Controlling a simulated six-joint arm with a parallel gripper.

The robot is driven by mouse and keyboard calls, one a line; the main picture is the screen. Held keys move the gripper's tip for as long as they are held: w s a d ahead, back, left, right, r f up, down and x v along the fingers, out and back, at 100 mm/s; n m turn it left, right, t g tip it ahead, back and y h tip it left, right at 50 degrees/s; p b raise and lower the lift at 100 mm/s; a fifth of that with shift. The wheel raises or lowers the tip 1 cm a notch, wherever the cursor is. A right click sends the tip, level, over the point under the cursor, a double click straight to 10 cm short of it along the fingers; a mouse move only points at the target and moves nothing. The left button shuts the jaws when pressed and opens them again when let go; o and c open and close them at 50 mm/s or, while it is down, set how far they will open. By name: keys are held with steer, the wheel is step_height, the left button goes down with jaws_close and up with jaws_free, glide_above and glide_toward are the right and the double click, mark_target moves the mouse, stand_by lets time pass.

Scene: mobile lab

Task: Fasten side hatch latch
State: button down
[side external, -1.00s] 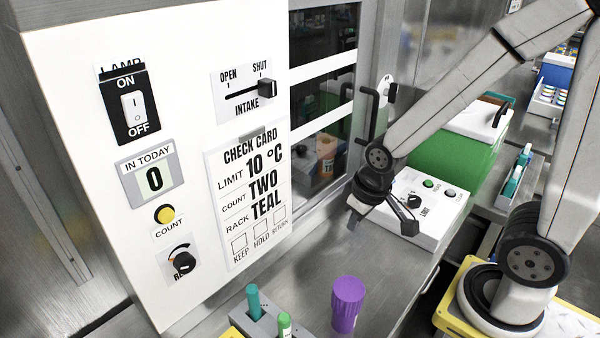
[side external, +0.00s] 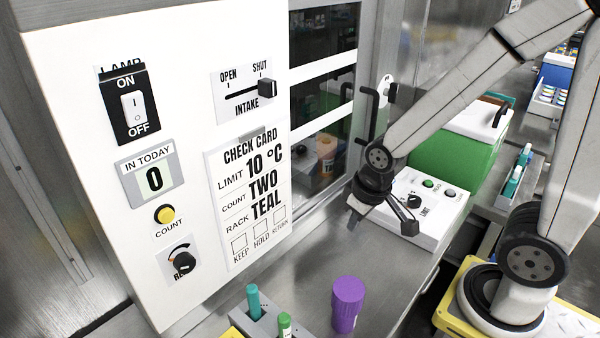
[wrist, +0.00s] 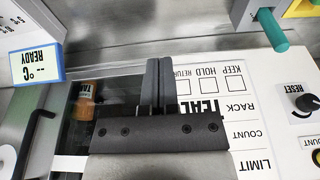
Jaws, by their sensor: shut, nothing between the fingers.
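A black lever on a round white plate, which looks like the hatch latch (side external: 391,92), is on the metal frame right of the dark window. A black bar handle (side external: 369,118) stands just left of it, on the window's edge. My gripper (side external: 353,221) is below both, pointing down over the counter by the front of the white control box. In the wrist view my gripper (wrist: 158,62) is shut, its fingers together and empty.
The white panel (side external: 80,60) with switch, slider and check card stands left. A purple capped container (side external: 347,303) and a tube rack (side external: 262,322) are on the counter. The white control box (side external: 425,205) and a green cooler (side external: 455,150) stand right. The middle counter is clear.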

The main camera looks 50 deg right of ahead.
steer(key=c, duration=1.3)
jaws_free()
steer(key=o, duration=0.7)
steer(key=shift+w+d+r, duration=0.1)
steer(key=shift+w, duration=0.1)
steer(key=w+d+r, duration=0.6)
steer(key=w+d, duration=0.3)
steer(key=w, duration=0.1)
step_height(320, 180, up, 12)
steer(key=t, duration=0.2)
glide_above(398, 85)
steer(key=s, duration=0.2)
steer(key=shift+d+f, duration=0.15)
steer(key=shift+f, duration=0.05)
steer(key=shift+f, duration=0.1)
